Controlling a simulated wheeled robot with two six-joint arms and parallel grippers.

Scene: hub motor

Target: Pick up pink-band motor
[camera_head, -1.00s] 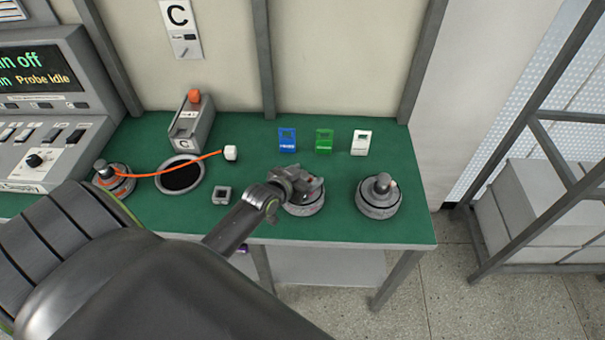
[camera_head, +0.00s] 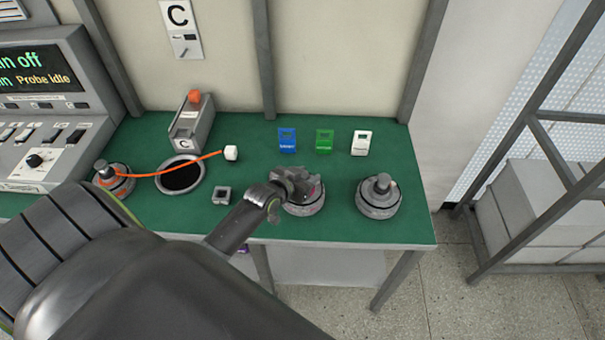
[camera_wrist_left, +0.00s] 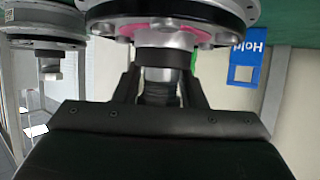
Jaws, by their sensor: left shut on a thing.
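The pink-band motor (camera_head: 304,203) is a round grey hub motor on the green bench, in the middle of the head view. In the left wrist view its pink band (camera_wrist_left: 180,38) shows around the base of its shaft. My left gripper (camera_head: 300,184) reaches over it from the left and covers part of its top. In the left wrist view the gripper's two black fingers (camera_wrist_left: 157,88) are shut on the motor's shaft. Whether the motor touches the bench or is slightly raised, I cannot tell. My right gripper is not in view.
Another motor (camera_head: 379,198) stands to the right on the green bench (camera_head: 330,233). Blue (camera_head: 287,140), green (camera_head: 324,141) and white (camera_head: 361,143) tags stand behind.

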